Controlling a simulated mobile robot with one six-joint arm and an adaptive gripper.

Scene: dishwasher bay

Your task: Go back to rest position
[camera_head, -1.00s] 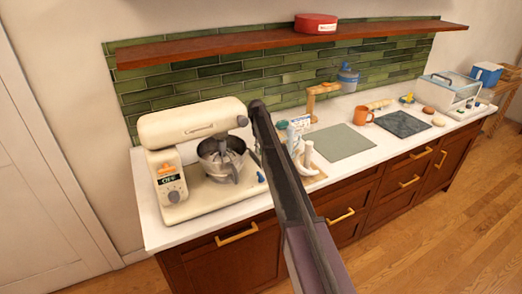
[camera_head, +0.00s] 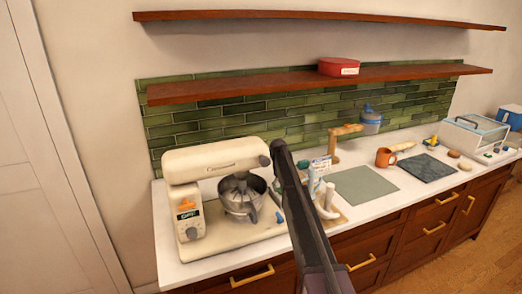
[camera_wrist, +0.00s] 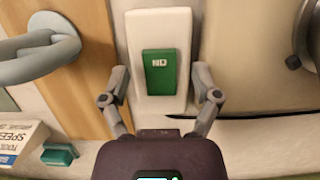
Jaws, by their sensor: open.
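My gripper (camera_wrist: 160,72) is open in the wrist view, its two fingers apart on either side of a green switch (camera_wrist: 159,80) on a pale panel. I see nothing held between them, and cannot tell how far the fingertips are from the panel. The switch's lettering is upside down in this view, apparently "ON". In the head view my arm (camera_head: 300,215) crosses the counter beside the cream stand mixer (camera_head: 212,165), and the gripper itself cannot be made out. The mixer's steel bowl (camera_head: 242,200) sits under its head, and its small display (camera_head: 188,214) appears to read "OFF".
Right of my arm, a white attachment (camera_head: 326,203), a grey-green mat (camera_head: 365,184), an orange mug (camera_head: 385,157) and a dark slab (camera_head: 427,168) are on the white counter (camera_head: 185,267). A wooden shelf (camera_head: 240,87) with a red tin (camera_head: 339,67) hangs above.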

